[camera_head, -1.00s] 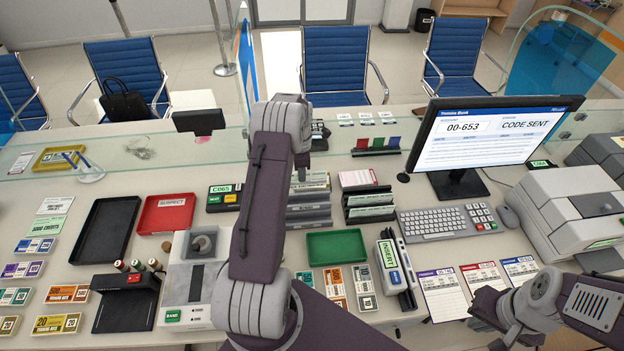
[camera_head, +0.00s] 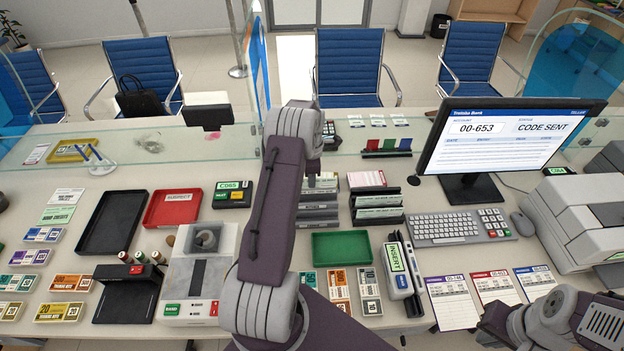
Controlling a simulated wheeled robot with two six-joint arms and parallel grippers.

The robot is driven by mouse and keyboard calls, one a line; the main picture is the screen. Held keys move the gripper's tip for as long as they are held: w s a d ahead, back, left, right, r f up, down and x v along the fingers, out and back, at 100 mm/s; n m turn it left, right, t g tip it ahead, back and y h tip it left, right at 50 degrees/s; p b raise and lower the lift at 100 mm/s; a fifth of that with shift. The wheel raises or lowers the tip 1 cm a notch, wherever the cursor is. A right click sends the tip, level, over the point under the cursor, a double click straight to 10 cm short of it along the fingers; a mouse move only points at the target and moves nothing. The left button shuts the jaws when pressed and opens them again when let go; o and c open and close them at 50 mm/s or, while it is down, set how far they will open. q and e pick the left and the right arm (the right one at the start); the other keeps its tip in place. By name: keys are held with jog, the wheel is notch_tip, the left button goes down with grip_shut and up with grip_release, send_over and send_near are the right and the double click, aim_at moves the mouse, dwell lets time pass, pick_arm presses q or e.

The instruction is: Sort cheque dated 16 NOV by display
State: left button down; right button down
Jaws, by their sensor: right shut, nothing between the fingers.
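The monitor (camera_head: 505,140) at the right shows "00-653" and "CODE SENT"; the smaller lines are too small to read. I cannot make out a cheque dated 16 NOV. Dark slotted racks (camera_head: 377,208) hold upright papers, with more slots (camera_head: 316,216) partly behind my left arm. A red tray labelled SUSPECT (camera_head: 157,220) looks empty, as does a black tray (camera_head: 92,240) beside it. An empty green tray (camera_head: 341,248) lies right of my left arm. My left arm rises through the middle and hides its gripper. My right arm enters at bottom right; its fingers do not show.
A white device labelled INSERT (camera_head: 396,262), a keyboard (camera_head: 446,228) and printed sheets (camera_head: 451,302) lie at the right. A grey-white machine (camera_head: 194,268) stands left of my left arm. A glass screen (camera_head: 130,148) crosses behind. Banknote bundles (camera_head: 65,284) cover the left.

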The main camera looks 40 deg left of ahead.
aim_at(312, 190)
pick_arm(q)
jog(key=shift+f, duration=0.45)
jog(key=shift+d+f+b, duration=0.1)
jog(key=shift+f+b, duration=0.6)
jog(key=shift+f, duration=0.05)
jog(key=shift+f+b, duration=0.95)
jog(key=shift+f, duration=0.65)
jog(key=c, duration=1.6)
grip_release()
notch_tip(312, 190, up, 7)
jog(key=p, duration=0.5)
jog(key=shift+r, duration=0.1)
